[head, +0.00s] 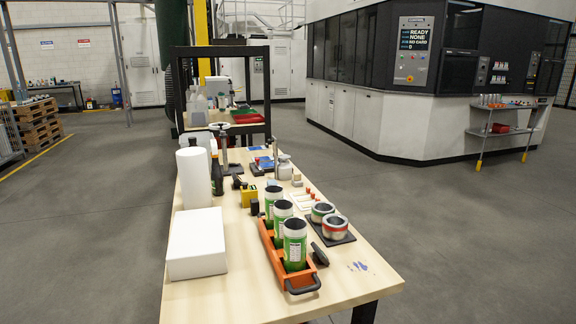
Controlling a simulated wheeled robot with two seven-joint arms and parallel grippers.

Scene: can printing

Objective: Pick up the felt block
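I cannot tell for sure which small item is the felt block. A dark block with a rounded outline (320,255) lies on the table beside the front right of the orange carrier. A small black block (254,207) stands left of the carrier, near a yellow item (248,194). A small beige block (297,181) sits farther back, near a silvery pot (284,168). All three rest on the light wooden table (250,290). Neither of my grippers shows in the head view.
The orange carrier (279,268) holds three green-and-white cans (294,246). Two open round tins (335,227) stand on a dark mat right of it. A white box (197,243) and white roll (193,178) occupy the left side. Blue smudges (360,266) mark bare tabletop at front right.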

